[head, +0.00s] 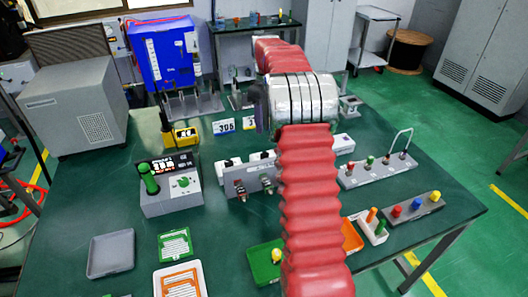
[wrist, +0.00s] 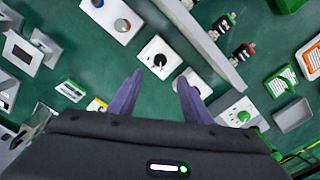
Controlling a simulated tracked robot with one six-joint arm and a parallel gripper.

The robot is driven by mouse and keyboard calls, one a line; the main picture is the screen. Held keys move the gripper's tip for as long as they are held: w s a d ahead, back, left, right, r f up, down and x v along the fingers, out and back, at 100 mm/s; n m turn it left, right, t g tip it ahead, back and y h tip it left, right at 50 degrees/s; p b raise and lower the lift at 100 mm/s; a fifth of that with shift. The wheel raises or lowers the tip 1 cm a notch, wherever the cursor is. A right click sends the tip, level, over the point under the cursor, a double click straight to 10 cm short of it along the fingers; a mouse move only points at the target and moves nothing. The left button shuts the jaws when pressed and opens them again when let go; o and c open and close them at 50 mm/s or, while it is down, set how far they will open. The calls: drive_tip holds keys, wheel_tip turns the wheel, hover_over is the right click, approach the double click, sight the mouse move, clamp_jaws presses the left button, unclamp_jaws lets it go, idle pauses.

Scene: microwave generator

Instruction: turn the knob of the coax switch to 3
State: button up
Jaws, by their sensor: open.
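A small white box with a round black knob (wrist: 160,60), which looks like the coax switch, shows in the wrist view just beyond my fingertips. The markings around the knob are too small to read, so I cannot tell its position. My gripper (wrist: 160,78) is open, with its two purple fingers apart and nothing between them. The knob appears in line with the gap between the fingers and not touched. In the head view my arm hides most of my gripper; a purple part shows at its left. A white box (head: 262,157) behind the grey panel there is probably the same switch.
The upright panel (wrist: 205,45) with red and black connectors stands close beside the switch. Another white box (wrist: 195,84) lies near the right finger. A green-knobbed unit (head: 183,182) stands left of the panel. Green table is bare between these things.

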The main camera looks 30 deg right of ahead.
sight(265, 154)
drive_tip(key=shift+f, duration=0.1)
wheel_tip(265, 154, down, 14)
drive_tip(key=shift+r, duration=0.15)
idle(0.6)
drive_tip(key=shift+a, duration=0.1)
drive_tip(key=c, duration=1)
